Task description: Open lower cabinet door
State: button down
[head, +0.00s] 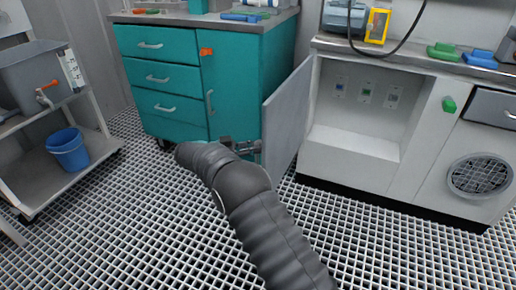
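The light grey lower cabinet door (286,118) stands swung wide open from the left side of the white cabinet (348,158). The cabinet interior is exposed, with several small labelled panels on its back wall. My gripper (246,148) is at the left of the door, close to the lower part of its free edge. My dark arm reaches up to it from the bottom. The fingers are small and partly hidden, so I cannot tell whether they are open or shut, or whether they touch the door. No handle shows on the door's visible face.
A teal cabinet (236,83) with closed drawers stands just left of the open door. A cart (86,138) with a blue bucket (69,149) is at the left. A round vent (479,176) is at the right. The grated floor (395,238) in front is clear.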

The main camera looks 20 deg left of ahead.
jog(key=shift+s+a, duration=0.1)
jog(key=shift+s, duration=0.05)
jog(key=c, duration=1.2)
grip_release()
jog(key=shift+s+a, duration=0.1)
jog(key=shift+a, duration=0.05)
jog(key=shift+w+d+r, duration=0.1)
jog(key=shift+w+d, duration=0.1)
jog(key=shift+d, duration=0.05)
notch_tip(320, 180, up, 10)
jog(key=shift+s+a+f, duration=0.1)
